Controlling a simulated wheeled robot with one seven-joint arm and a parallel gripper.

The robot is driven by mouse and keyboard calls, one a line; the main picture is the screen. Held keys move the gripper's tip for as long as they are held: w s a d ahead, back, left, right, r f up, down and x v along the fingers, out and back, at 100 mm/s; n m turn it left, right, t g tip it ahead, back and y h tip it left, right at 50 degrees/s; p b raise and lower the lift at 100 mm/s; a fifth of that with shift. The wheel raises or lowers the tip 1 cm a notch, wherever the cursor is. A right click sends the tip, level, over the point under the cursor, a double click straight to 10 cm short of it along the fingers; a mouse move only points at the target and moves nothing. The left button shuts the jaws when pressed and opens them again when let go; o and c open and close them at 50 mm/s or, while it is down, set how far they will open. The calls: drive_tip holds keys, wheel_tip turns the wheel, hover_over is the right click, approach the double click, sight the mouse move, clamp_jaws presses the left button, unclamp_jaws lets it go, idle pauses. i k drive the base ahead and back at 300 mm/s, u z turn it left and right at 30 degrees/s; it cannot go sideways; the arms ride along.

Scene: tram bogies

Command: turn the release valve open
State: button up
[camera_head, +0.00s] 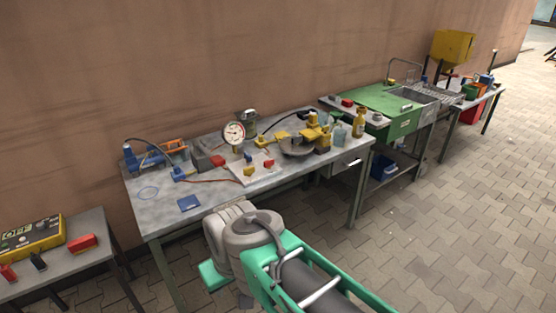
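A grey workbench (215,212) stands against the brown wall, with a round white pressure gauge (234,133) on it. In front of the gauge is a pale plate (258,177) with small red and yellow parts. Yellow pipe fittings (312,133) sit to its right, near a dark round dish (297,149). I cannot tell which part is the release valve or how it is turned. My arm (250,235), grey with green parts, reaches in from the bottom right, in front of the bench's near edge. My gripper's fingers do not show.
A blue fitting (130,157) and blue square (189,203) lie on the bench's left. A lower table (88,258) is at left, a green sink unit (372,100) at right. Paved floor (450,230) is clear at right.

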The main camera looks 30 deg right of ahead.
sight(268, 164)
drive_tip(key=z, duration=0.55)
drive_tip(key=k, duration=0.65)
drive_tip(key=z, duration=0.6)
drive_tip(key=i, duration=1.1)
drive_tip(key=u, duration=0.7)
drive_tip(key=i, duration=0.95)
drive_tip(key=u, duration=1.5)
drive_tip(key=i, duration=0.4)
drive_tip(key=u, duration=0.3)
